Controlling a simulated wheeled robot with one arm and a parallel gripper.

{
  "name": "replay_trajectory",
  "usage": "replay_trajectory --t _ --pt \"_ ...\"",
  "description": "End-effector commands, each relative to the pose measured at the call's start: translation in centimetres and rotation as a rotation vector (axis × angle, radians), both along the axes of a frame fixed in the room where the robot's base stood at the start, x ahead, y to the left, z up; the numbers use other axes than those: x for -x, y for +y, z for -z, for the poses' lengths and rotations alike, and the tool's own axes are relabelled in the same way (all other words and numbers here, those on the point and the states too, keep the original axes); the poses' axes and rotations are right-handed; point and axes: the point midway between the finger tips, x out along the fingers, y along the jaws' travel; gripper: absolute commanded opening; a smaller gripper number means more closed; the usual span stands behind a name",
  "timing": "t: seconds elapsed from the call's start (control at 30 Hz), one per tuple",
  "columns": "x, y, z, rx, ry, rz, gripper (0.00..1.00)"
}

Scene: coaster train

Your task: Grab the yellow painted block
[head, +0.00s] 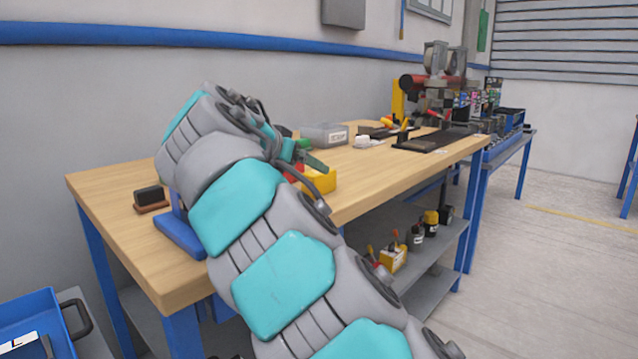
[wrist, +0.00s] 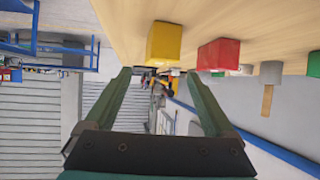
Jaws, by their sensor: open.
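The yellow block (head: 319,181) sits on the wooden workbench (head: 370,182) near its front edge, partly hidden by my arm in the head view. In the wrist view, which looks upside down, the yellow block (wrist: 164,42) lies just beyond my fingertips, between their lines and a little toward the top of the picture. My gripper (wrist: 159,73) is open, with nothing between its two green fingers. In the head view my gripper (head: 306,158) is close to the yellow block, above and behind it in the picture.
A red block (wrist: 218,55) lies beside the yellow one, and a green block (wrist: 314,63) is further right. On the bench are a grey bin (head: 324,134), a blue stand (head: 181,235) and a dark block on a brown base (head: 149,198). A machine stands at the far end.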

Motion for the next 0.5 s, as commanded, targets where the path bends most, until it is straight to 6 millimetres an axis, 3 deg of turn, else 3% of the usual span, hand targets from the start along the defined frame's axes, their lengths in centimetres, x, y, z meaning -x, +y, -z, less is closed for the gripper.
replay_trajectory --t 0.33,0.5 --pt "-3.4 -1.7 2.1 0.002 0.004 0.002 0.89" --pt "-3.8 -1.9 2.4 0.001 0.002 -0.001 0.89"
